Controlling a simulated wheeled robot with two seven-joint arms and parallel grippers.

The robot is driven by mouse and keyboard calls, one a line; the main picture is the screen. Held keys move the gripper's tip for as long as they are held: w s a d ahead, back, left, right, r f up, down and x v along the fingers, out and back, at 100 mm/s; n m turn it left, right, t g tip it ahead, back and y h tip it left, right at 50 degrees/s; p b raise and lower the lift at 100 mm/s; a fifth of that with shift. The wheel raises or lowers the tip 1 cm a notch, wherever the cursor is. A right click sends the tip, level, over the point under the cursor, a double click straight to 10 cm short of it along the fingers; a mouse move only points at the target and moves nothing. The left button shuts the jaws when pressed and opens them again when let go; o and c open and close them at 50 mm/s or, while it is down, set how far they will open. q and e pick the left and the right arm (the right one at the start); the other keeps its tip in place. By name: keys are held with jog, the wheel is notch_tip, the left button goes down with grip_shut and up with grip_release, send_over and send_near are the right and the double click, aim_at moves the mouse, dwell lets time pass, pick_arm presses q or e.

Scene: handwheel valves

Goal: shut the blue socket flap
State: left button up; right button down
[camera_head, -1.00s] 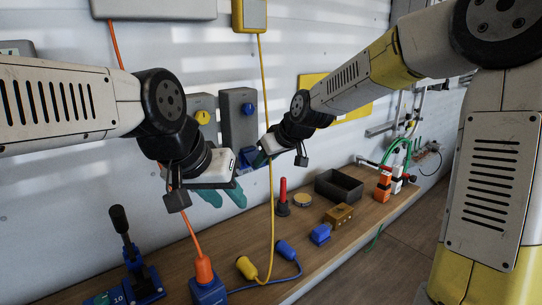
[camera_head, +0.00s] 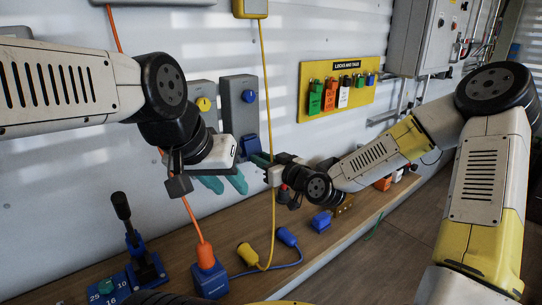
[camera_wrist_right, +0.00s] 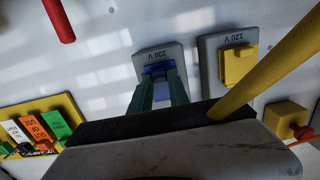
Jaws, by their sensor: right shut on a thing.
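In the head view this gripper (camera_head: 259,159) reaches the flap from the right. My left gripper (camera_head: 225,183) is open and empty, in front of the wall to the left. The flap's exact angle is partly hidden.
A yellow cable (camera_head: 268,120) hangs close to my right gripper. The bench (camera_head: 330,240) below holds a blue block (camera_head: 321,221) and plugs. A yellow tag board (camera_head: 338,95) is to the right.

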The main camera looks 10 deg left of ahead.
jog(key=shift+w+a+f+t+y, duration=0.3)
jog(key=shift+a+f+t+y, duration=0.1)
jog(key=shift+t+y, duration=0.25)
jog(key=shift+w+a+f+t+y, duration=0.3)
jog(key=shift+f+t+y, duration=0.1)
jog(key=shift+t+y, duration=0.25)
jog(key=c, duration=1.2)
grip_release()
jog(key=shift+c, duration=0.2)
jog(key=shift+r, duration=0.1)
jog(key=shift+d, duration=0.1)
jog(key=v, duration=0.7)
jog(key=shift+s+d, duration=0.25)
jog(key=shift+s, duration=0.05)
